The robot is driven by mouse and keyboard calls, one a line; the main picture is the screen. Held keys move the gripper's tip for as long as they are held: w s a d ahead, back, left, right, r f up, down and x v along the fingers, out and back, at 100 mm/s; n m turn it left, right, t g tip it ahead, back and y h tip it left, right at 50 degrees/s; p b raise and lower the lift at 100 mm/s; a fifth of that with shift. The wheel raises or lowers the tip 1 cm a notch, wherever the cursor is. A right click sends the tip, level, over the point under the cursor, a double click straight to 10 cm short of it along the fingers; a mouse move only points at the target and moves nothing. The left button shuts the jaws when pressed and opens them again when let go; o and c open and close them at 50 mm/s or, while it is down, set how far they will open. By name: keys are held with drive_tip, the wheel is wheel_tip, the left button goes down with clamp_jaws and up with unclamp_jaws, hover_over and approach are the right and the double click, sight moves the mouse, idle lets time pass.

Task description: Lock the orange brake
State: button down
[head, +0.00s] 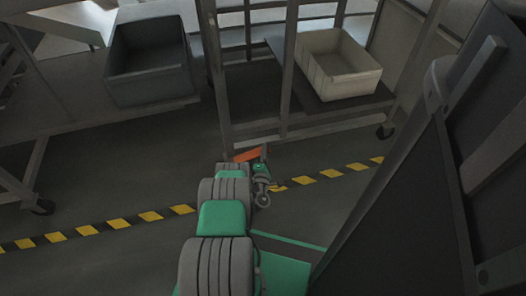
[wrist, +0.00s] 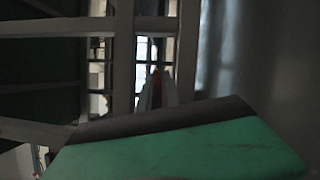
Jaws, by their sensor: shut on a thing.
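The orange brake (head: 248,155) is a small orange piece low down at the foot of the grey wheeled rack (head: 285,128), just above the floor. My gripper (head: 263,158) is low beside the rack's bottom rail, right at the orange piece, and is shut on it. In the wrist view a thin reddish-orange strip (wrist: 157,84) shows between two narrow grey finger shapes. The wrist view is dark, and my own green and grey body part covers its lower half. Most of the brake is hidden, and I cannot tell its angle.
A pale bin (head: 335,66) stands on the rack's right shelf. A dark grey bin (head: 150,62) sits on a table at left. A large dark panel (head: 430,180) closes the right side. Yellow-black tape (head: 150,216) crosses the floor; the floor at lower left is clear.

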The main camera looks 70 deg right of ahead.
idle(0.3)
drive_tip(key=c, duration=1.6)
unclamp_jaws()
drive_tip(key=shift+o, duration=0.2)
